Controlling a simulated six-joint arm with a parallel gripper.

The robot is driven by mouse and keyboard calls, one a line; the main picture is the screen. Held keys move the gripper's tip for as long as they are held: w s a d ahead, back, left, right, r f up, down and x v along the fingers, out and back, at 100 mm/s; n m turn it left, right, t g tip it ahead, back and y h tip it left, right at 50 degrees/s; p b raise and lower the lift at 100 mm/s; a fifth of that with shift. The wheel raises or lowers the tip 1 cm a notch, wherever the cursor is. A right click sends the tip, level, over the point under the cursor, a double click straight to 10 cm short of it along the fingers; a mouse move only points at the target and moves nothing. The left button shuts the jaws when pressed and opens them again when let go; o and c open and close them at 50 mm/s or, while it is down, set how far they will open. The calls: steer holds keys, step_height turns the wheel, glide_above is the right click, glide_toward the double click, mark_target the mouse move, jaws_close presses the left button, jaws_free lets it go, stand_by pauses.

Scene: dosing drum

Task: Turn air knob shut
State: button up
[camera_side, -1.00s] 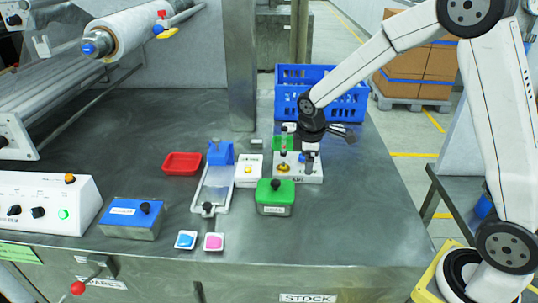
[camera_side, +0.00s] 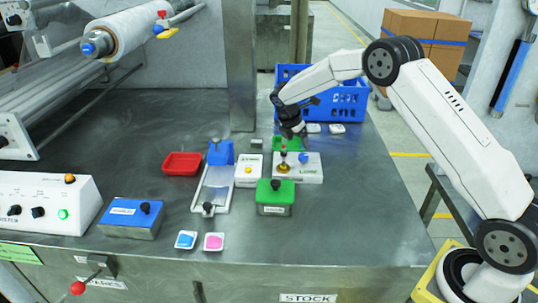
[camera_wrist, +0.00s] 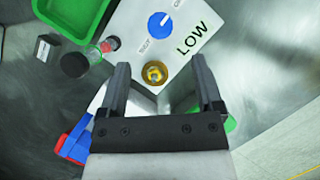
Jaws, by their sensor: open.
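The blue knob (camera_side: 303,158) sits on a white block (camera_side: 312,174) near the middle right of the bench. In the wrist view the blue knob (camera_wrist: 160,25) has a white mark on its face and small labels on either side, too small to read surely. "LOW" is printed on the block beside it. A brass knob (camera_side: 283,166) stands at the block's left end; it also shows between my fingers in the wrist view (camera_wrist: 155,73). My gripper (camera_wrist: 160,62) is open and empty. In the side view my gripper (camera_side: 292,133) is behind the block, apart from the blue knob.
A green tray (camera_side: 288,144) lies behind the block and a blue crate (camera_side: 345,100) farther back. A green box (camera_side: 275,197) with a black knob stands in front. A small white box (camera_side: 248,170) is to the left. The bench right of the block is clear.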

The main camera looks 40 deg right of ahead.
mark_target(303, 155)
steer(key=shift+f, duration=0.2)
steer(key=shift+x, duration=3.75)
jaws_close()
